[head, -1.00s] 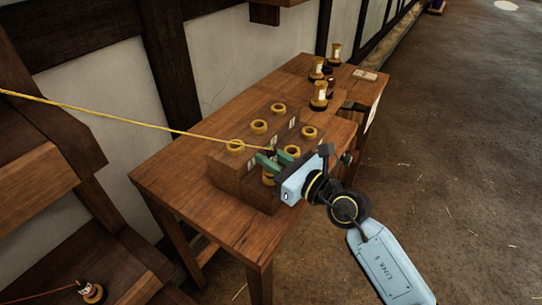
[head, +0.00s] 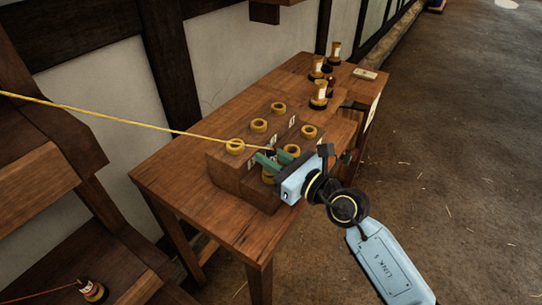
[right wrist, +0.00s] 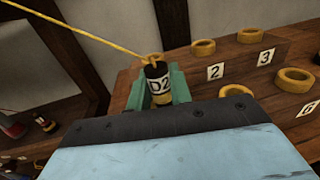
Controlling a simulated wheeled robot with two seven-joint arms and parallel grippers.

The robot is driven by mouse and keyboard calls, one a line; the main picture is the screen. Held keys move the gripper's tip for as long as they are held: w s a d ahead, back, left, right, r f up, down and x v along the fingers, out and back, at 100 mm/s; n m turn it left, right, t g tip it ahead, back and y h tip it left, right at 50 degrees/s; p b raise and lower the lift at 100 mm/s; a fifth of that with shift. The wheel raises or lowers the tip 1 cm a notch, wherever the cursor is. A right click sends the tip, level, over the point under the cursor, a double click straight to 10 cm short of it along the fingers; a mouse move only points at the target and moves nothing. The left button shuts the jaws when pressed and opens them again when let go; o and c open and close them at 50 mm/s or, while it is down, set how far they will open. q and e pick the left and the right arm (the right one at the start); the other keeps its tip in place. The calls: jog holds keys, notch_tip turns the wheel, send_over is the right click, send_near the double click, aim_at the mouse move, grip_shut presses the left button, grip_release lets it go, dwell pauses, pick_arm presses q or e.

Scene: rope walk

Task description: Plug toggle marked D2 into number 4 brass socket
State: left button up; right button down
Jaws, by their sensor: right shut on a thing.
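The D2 toggle (right wrist: 158,82), dark-topped with a white label and a yellow cord at its top, stands upright between the green fingers of my right gripper (right wrist: 158,94). The head view shows this gripper (head: 275,158) shut on it above the front of the wooden socket block (head: 232,175). In the right wrist view, labels 2, 3 and 6 are readable; no 4 is visible. My left gripper is out of view.
Other brass rings, such as number 2 (right wrist: 203,47), 3 (right wrist: 250,35) and 6 (right wrist: 295,80), top the block. Several toggles (head: 319,95) stand at the table's far end. The taut yellow cord (head: 120,115) runs off left. The table's front left (head: 185,185) is clear.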

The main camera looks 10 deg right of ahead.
jog(key=shift+f+b, duration=0.3)
jog(key=shift+f, duration=0.2)
jog(key=c, duration=1.5)
grip_release()
jog(key=shift+c, duration=0.2)
jog(key=v, duration=1.1)
jog(key=shift+b, duration=0.3)
